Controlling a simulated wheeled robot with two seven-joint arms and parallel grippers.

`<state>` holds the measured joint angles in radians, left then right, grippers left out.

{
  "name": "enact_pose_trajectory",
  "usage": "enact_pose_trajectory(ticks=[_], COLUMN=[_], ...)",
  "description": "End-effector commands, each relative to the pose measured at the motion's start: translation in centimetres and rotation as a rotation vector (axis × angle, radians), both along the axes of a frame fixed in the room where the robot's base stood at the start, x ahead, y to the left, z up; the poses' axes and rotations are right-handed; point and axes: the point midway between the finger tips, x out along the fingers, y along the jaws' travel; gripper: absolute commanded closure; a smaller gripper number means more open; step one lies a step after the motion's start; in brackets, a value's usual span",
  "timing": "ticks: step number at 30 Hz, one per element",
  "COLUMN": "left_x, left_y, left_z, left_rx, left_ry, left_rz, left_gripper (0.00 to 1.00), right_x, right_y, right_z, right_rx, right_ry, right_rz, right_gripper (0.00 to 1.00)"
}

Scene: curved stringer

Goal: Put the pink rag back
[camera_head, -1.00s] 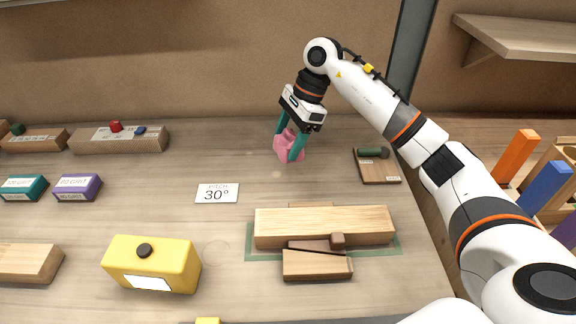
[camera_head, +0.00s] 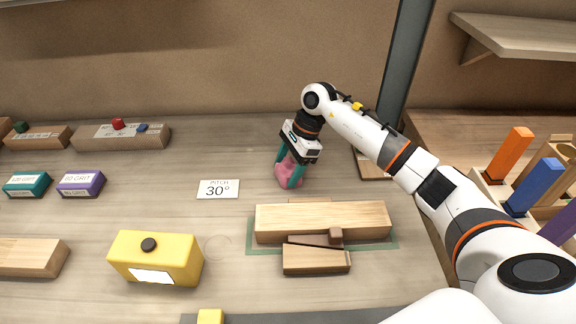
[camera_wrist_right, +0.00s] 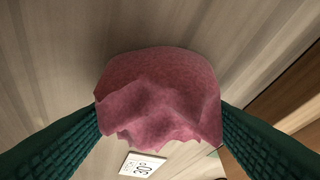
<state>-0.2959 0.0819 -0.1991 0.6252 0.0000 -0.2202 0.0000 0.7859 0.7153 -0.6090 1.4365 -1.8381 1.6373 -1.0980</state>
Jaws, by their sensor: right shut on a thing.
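The pink rag (camera_head: 287,177) is crumpled between the green fingers of my right gripper (camera_head: 291,178), at or just above the workbench behind the wooden block. The right wrist view shows the rag (camera_wrist_right: 160,95) bunched between both fingers, with its ragged lower edge hanging free. I cannot tell whether it touches the bench. My left gripper is not in view.
A pitch card (camera_head: 218,189) lies left of the rag. A yellow box (camera_head: 157,257) stands front left. A small wooden board (camera_head: 372,168) is partly behind my arm. Bare bench lies left of the gripper.

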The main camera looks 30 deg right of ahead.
Motion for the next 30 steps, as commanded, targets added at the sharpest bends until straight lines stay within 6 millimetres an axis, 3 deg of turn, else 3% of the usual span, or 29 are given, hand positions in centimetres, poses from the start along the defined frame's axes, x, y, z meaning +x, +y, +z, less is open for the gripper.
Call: enact_pose_trajectory(ticks=[2,3,6,19,30], left_x=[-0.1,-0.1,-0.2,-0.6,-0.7], left_y=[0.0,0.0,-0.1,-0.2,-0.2], left_z=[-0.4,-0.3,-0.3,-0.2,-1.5], left_rx=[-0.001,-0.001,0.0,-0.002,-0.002], left_ry=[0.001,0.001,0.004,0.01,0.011], left_rz=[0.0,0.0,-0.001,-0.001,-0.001], left_gripper=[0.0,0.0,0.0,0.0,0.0], right_x=[0.0,0.0,0.0,0.0,-0.1], right_y=[0.0,0.0,0.0,-0.4,-3.3], right_z=[-0.4,-0.2,-0.2,0.7,7.7], right_rx=[-0.001,-0.001,-0.001,-0.002,-0.001], right_ry=[0.0,0.0,0.0,-0.003,-0.005], right_rz=[0.0,0.0,0.0,-0.001,-0.002], right_gripper=[0.52,0.29,0.12,0.12,0.12])
